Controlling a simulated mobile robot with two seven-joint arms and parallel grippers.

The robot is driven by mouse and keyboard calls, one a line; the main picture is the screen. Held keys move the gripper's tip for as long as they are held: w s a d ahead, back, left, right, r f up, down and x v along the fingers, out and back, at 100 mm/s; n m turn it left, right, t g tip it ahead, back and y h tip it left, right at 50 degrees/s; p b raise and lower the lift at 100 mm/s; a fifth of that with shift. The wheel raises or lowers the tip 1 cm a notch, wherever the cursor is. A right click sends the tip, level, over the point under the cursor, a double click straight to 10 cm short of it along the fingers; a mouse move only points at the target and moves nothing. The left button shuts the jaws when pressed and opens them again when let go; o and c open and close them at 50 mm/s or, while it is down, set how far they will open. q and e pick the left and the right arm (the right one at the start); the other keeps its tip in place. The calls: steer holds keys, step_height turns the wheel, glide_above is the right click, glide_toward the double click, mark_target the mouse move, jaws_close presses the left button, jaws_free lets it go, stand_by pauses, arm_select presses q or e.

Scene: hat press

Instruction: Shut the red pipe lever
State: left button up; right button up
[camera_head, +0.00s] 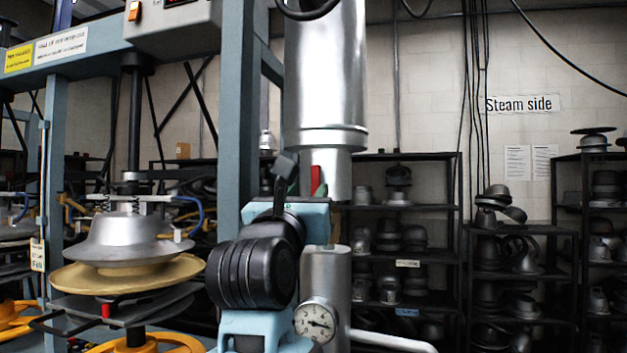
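The red pipe lever (317,181) shows only as a small upright red piece against the lower end of the thick silver pipe (326,80). My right arm rises from the bottom centre, and its wrist covers much of the pipe's middle. The dark end of my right gripper (285,168) is just left of the red lever. Its fingertips are mostly hidden, so I cannot tell whether it is open or shut, or whether it touches the lever. My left gripper is out of view.
A round pressure gauge (315,321) sits on the lower pipe, with a pale side pipe (395,342) running right. The hat press (130,240) and its blue-grey frame stand at left. Dark shelves (410,208) with hat moulds line the back wall.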

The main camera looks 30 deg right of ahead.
mark_target(315, 179)
steer(key=x, duration=0.5)
steer(key=shift+w+d+r+p, duration=0.15)
steer(key=shift+w+d+p, duration=0.1)
steer(key=shift+p, duration=0.1)
steer(key=shift+s, duration=0.1)
jaws_close()
